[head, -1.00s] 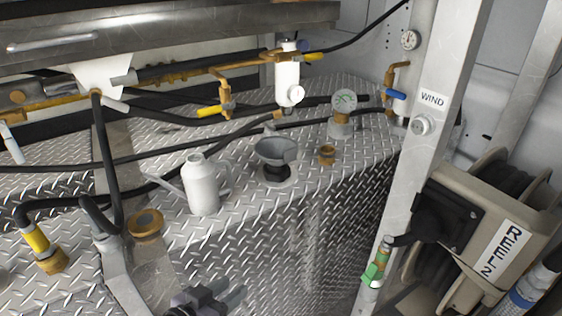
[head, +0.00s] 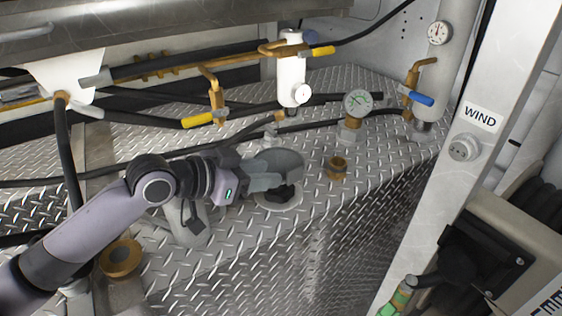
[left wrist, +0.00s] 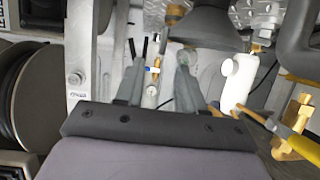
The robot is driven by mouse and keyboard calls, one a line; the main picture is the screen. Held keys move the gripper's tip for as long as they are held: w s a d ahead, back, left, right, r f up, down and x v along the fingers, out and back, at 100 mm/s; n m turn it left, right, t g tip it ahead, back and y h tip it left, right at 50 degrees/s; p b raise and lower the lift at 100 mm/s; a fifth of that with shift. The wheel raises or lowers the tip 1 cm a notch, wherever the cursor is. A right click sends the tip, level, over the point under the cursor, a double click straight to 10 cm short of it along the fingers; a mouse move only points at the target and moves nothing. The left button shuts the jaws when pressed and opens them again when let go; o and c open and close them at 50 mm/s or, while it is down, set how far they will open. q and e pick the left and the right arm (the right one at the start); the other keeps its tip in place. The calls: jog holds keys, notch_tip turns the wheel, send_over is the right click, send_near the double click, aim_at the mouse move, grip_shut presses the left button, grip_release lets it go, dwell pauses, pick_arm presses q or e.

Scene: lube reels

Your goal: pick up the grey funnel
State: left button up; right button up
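The grey funnel (head: 290,158) stands on the diamond-plate deck in the head view, on a round pale base with a dark lower part. My left gripper (head: 264,179) reaches in from the left and overlaps the funnel's left side, hiding part of it. In the left wrist view the two fingers of my left gripper (left wrist: 160,60) are apart with nothing held between them. A dark grey cone, seemingly the funnel (left wrist: 212,28), shows just beyond the right-hand finger. Whether a finger touches it I cannot tell. My right gripper is not in view.
A white cylinder (head: 291,75) and hoses lie behind. The WIND post (head: 462,150) rises at right.

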aim_at(287, 171)
pick_arm(q)
jog(key=x, duration=0.2)
jog(key=shift+w+d+r, duration=0.1)
jog(key=shift+w+d, duration=0.05)
jog(key=shift+w, duration=0.15)
jog(key=shift+p+x, duration=0.5)
jog(key=shift+x, duration=1.95)
jog(key=shift+s, duration=0.1)
grip_shut()
